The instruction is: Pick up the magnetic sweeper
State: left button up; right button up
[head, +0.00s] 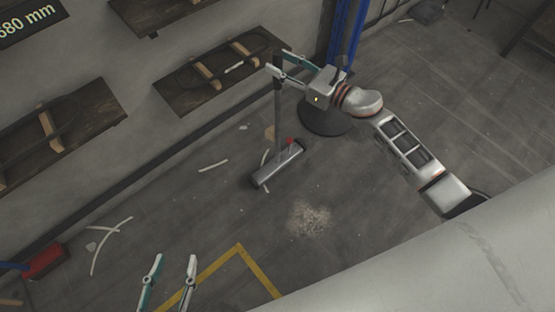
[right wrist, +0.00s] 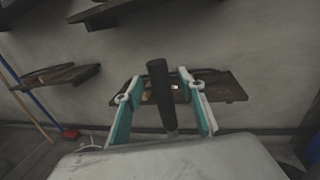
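The magnetic sweeper (head: 278,165) stands on the floor in the head view, a grey metal bar with a red part and an upright handle. My right gripper (head: 276,66) is at the top of that handle. In the right wrist view the black handle grip (right wrist: 160,88) rises between the fingers of my right gripper (right wrist: 159,88), with a gap on both sides, so the gripper is open around it. My left gripper (head: 172,262) is open and empty at the bottom left of the head view, away from the sweeper.
Wooden wall shelves (head: 224,72) hang behind the sweeper. A red broom head (head: 42,262) is at lower left. Pale strips and a debris pile (head: 309,216) lie on the floor near yellow tape (head: 262,273).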

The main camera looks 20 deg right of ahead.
jog(key=shift+x, duration=0.85)
jog(key=shift+c, duration=0.5)
grip_shut()
jog(key=shift+w+r, duration=0.1)
jog(key=shift+r, duration=0.05)
